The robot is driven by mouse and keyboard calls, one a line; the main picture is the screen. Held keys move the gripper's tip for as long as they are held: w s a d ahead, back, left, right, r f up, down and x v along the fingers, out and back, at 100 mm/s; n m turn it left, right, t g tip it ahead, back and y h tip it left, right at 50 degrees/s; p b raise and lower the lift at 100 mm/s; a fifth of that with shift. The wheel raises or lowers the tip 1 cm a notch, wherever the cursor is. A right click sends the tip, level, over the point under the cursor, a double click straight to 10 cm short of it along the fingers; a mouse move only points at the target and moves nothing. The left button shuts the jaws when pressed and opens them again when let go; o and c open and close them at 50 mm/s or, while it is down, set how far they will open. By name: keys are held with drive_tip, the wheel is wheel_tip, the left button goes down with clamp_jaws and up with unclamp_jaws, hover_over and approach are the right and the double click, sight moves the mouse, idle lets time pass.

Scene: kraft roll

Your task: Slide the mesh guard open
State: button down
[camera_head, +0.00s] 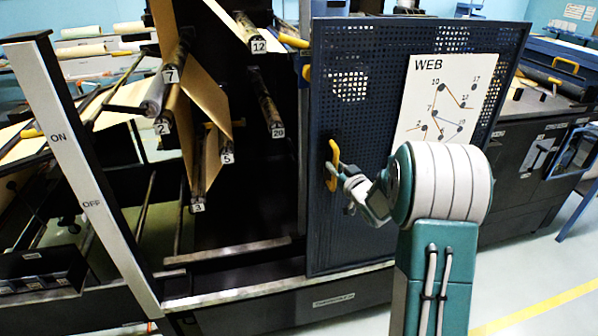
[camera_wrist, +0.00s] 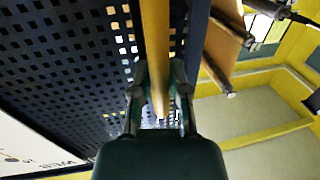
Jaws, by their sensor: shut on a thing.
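The mesh guard (camera_head: 375,80) is a dark blue perforated panel standing upright on the right part of the machine, with a white WEB diagram sheet on it. It covers part of the front, and the bay to its left is uncovered. A yellow handle (camera_head: 333,163) is fixed near its left edge. My gripper (camera_head: 338,172) is at this handle, with my arm reaching in from the right. In the wrist view the two fingers of my gripper (camera_wrist: 160,85) are shut on the yellow handle (camera_wrist: 156,50), one on each side. The mesh guard (camera_wrist: 75,60) fills the left of that view.
Numbered rollers (camera_head: 198,205) and a brown kraft paper web (camera_head: 207,95) show in the uncovered bay. A pale ON/OFF post (camera_head: 85,170) leans at the left. Another dark machine (camera_head: 530,140) stands at the right. Floor is clear at the lower right.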

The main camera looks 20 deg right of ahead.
drive_tip(key=d, duration=1.5)
drive_tip(key=shift+s+d, duration=0.15)
drive_tip(key=shift+s, duration=0.05)
drive_tip(key=c, duration=0.6)
unclamp_jaws()
drive_tip(key=s+d, duration=0.2)
drive_tip(key=s, duration=0.9)
drive_tip(key=shift+s, duration=0.35)
